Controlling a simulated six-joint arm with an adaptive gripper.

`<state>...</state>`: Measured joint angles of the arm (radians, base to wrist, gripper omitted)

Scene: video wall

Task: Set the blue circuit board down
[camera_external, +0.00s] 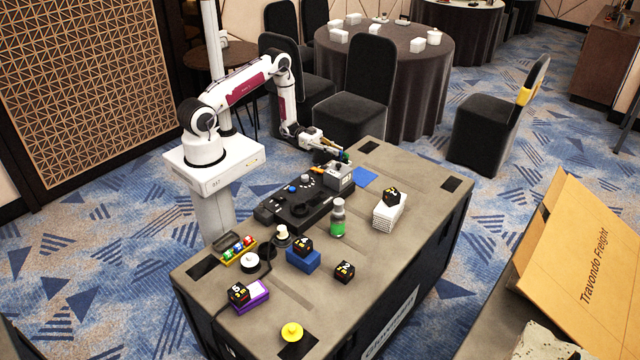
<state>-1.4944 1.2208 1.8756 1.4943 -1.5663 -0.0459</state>
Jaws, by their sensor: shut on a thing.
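My gripper (335,150) is at the far left end of the grey table, pointing right and slightly down. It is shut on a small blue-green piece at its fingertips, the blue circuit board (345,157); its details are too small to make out. The board appears to be above the grey box with a dial (339,177); whether it touches anything is unclear.
A black control panel (296,203) lies in front of the box. The far right is clear.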

